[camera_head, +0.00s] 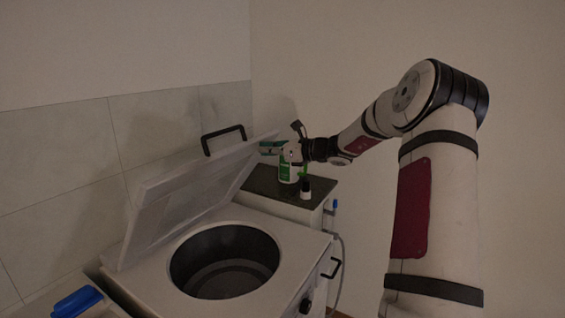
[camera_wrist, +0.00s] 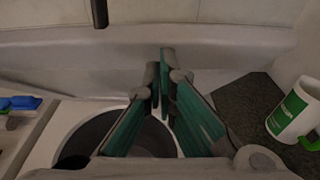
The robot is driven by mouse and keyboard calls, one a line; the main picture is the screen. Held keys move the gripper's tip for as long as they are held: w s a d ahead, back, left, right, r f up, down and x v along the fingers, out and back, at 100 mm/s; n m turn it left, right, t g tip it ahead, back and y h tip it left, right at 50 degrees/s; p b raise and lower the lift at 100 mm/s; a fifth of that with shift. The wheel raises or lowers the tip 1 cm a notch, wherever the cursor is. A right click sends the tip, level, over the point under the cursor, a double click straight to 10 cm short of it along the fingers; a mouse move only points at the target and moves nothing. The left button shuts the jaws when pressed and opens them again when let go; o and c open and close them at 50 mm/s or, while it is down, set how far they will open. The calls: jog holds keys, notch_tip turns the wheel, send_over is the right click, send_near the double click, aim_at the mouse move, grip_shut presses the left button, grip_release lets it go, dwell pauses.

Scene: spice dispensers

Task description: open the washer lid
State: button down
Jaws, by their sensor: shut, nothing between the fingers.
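The washer (camera_head: 305,246) is a pale box with a round dark drum opening (camera_head: 224,262). Its flat pale lid (camera_head: 185,195) stands raised and tilted, leaving the drum uncovered. A black handle (camera_head: 223,138) shows at the lid's upper edge. My gripper (camera_head: 264,147), with green fingers, is shut and empty at the lid's upper right part. In the wrist view the shut fingertips (camera_wrist: 159,75) lie over the pale lid (camera_wrist: 210,45), with the drum (camera_wrist: 115,130) below. I cannot tell whether the fingertips touch the lid.
A dark-topped cabinet (camera_head: 262,182) stands behind the washer, right of the lid. A blue object (camera_head: 76,302) lies at the front left. Tiled wall stands behind the lid.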

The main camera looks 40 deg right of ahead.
jog(key=w+a+r, duration=0.3)
jog(key=w+r, duration=0.3)
jog(key=w, duration=0.3)
jog(key=shift+w+a+r+b, duration=0.2)
jog(key=shift+w+r+b, duration=0.1)
jog(key=shift+r, duration=0.1)
jog(key=shift+s+f, duration=0.1)
jog(key=shift+s, duration=0.05)
